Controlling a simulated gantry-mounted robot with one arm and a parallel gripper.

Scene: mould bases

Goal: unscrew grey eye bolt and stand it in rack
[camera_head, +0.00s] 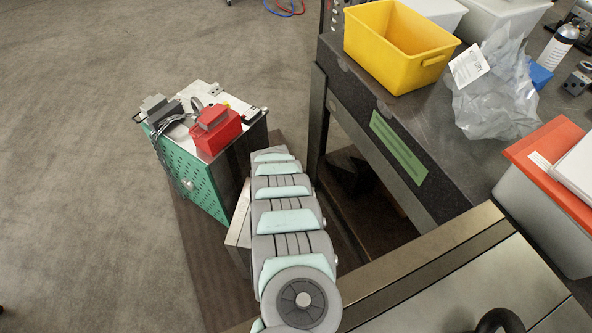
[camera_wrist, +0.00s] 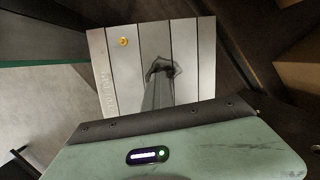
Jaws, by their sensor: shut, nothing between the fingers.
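In the wrist view a pale metal mould base (camera_wrist: 187,60) made of several plates lies below my gripper. A small yellow round part (camera_wrist: 124,41) sits on its left plate. My gripper (camera_wrist: 163,69) shows as a dark, narrow shape over the middle plates, shut and empty. I cannot make out the grey eye bolt; it may be hidden by the fingers. In the head view the mould base (camera_head: 240,228) is mostly hidden behind my arm, and my gripper is out of sight. I cannot pick out the rack for certain.
A green cabinet (camera_head: 190,172) stands beside the mould base, with a red block (camera_head: 215,131) and a grey device on top. A dark bench (camera_head: 440,150) at right carries a yellow bin (camera_head: 398,62), a crumpled plastic bag (camera_head: 492,96) and an orange-lidded box (camera_head: 545,165).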

